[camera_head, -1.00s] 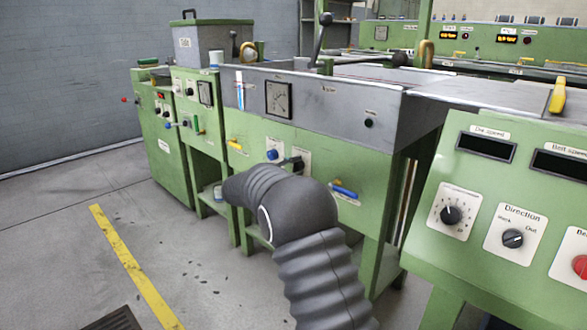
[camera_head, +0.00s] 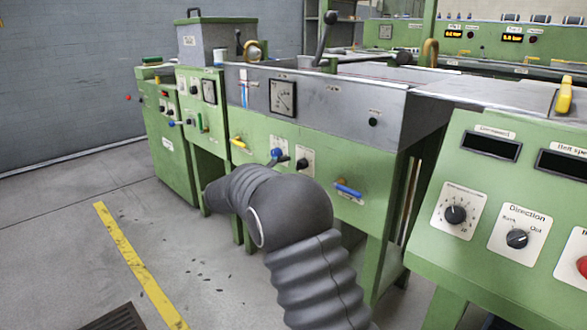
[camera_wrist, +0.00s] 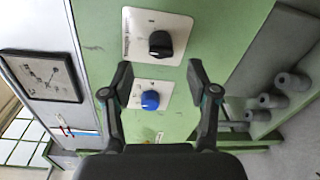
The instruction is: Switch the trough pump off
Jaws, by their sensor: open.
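Two rotary knobs sit on the green front of the trough unit. A black knob (camera_wrist: 160,44) on a white plate shows in the wrist view, and also in the head view (camera_head: 302,164). A blue knob (camera_wrist: 150,100) on a smaller white plate is below it in the wrist view; the head view shows it left of the black one (camera_head: 277,153). Their labels are too small to read. My gripper (camera_wrist: 161,78) is open and empty, its fingertips apart on either side of the gap between the knobs in the picture. My arm mostly hides the gripper in the head view.
A square dial gauge (camera_head: 283,97) is above the knobs. A yellow-handled valve (camera_head: 239,143) and a blue-handled valve (camera_head: 347,188) flank them. A sloping control panel (camera_head: 487,220) stands at the right. Open floor (camera_head: 70,235) lies at the left.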

